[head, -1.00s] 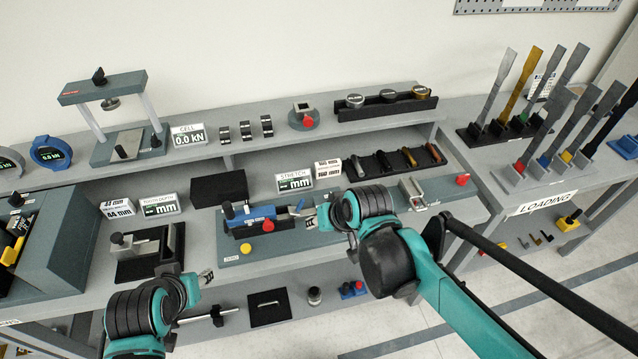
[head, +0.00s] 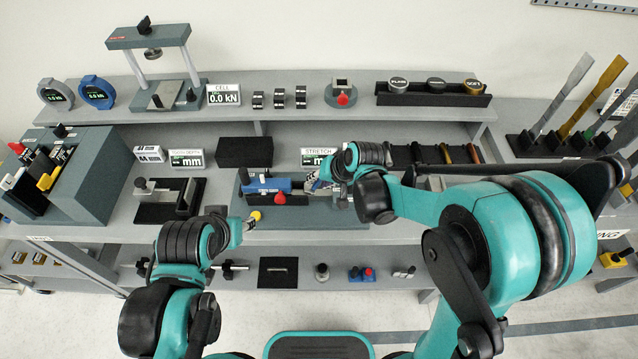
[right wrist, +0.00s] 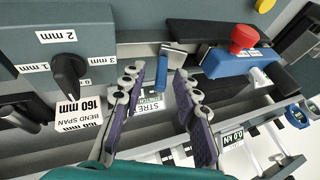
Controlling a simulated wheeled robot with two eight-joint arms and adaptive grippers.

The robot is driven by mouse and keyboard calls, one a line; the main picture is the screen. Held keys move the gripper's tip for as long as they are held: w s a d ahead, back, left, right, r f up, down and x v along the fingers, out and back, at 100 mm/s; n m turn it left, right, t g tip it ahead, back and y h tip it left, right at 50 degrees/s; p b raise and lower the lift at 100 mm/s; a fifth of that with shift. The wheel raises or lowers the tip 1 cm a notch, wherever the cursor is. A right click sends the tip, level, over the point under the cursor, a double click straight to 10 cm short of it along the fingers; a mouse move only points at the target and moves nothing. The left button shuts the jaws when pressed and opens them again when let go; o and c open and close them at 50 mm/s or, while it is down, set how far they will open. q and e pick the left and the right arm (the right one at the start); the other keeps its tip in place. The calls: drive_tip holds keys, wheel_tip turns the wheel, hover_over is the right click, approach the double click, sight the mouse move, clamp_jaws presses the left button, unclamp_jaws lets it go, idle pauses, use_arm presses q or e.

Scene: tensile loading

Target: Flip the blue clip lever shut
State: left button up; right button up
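The blue clip body (head: 268,186) with a red knob (head: 281,198) sits on a grey fixture plate at mid bench. Its blue body also shows in the right wrist view (right wrist: 228,66). A small blue lever (right wrist: 189,73) hangs from a metal piece (right wrist: 172,54) at the clip's end. My right gripper (right wrist: 161,70) is open, with its fingertips close to the lever; contact cannot be told. In the head view my right gripper (head: 318,184) is just right of the clip. My left gripper (head: 248,222) is at the plate's front left, near a yellow button (head: 257,215); its finger state is unclear.
A black block (head: 245,152) and the STRETCH display (head: 318,155) stand behind the clip. In the right wrist view a black knob (right wrist: 70,75) is left of the fingers. A fixture (head: 165,202) stands left on the bench, and small parts lie on the lower shelf.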

drive_tip(key=shift+w+a+f, duration=0.15)
drive_tip(key=shift+a+f, duration=0.1)
drive_tip(key=shift+f, duration=0.15)
clamp_jaws()
